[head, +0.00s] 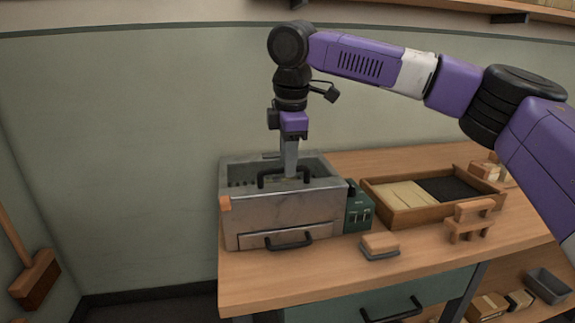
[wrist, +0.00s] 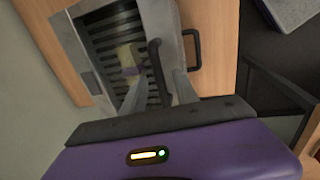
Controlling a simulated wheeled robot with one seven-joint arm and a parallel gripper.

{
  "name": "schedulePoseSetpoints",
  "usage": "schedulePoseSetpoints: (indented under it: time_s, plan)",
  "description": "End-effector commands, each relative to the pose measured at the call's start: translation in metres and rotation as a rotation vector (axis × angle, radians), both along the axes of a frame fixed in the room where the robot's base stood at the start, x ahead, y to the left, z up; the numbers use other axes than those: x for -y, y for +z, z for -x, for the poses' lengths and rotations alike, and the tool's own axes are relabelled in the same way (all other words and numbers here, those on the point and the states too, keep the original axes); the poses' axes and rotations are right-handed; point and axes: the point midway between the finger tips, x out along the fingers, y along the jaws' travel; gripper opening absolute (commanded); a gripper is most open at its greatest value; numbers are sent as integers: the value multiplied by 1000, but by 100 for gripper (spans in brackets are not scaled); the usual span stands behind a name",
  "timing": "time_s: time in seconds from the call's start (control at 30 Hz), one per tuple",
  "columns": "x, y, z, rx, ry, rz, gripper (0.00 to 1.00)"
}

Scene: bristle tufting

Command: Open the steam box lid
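The steam box (head: 270,215) is a grey metal box at the left end of the wooden bench in the head view. Its top shows an opening with dark slats inside, clearer in the wrist view (wrist: 108,35). A black arched bar handle (head: 262,180) stands at the near side of the top; it also shows in the wrist view (wrist: 155,60). My gripper (head: 291,175) points down at this handle. In the wrist view its fingers (wrist: 161,82) are apart, one on each side of the handle. Firm contact cannot be seen. A pale yellow block (wrist: 126,55) shows inside the opening.
A second black handle (head: 288,241) is low on the box front. A small green unit (head: 358,212) stands against the box's right side. A wooden tray (head: 385,218), a brush block (head: 380,245) and a small wooden stand (head: 470,218) are farther right. A wall is behind.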

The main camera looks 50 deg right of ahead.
Motion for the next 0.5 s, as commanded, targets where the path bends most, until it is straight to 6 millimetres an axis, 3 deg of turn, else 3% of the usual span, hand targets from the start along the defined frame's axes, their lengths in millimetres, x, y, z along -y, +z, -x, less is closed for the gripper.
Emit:
schedulePoseSetpoints:
  time_s: [0.37,0.5]
  plan:
    - [1,-7,-1,1,0,0,36]
    - [1,-7,-1,1,0,0,11]
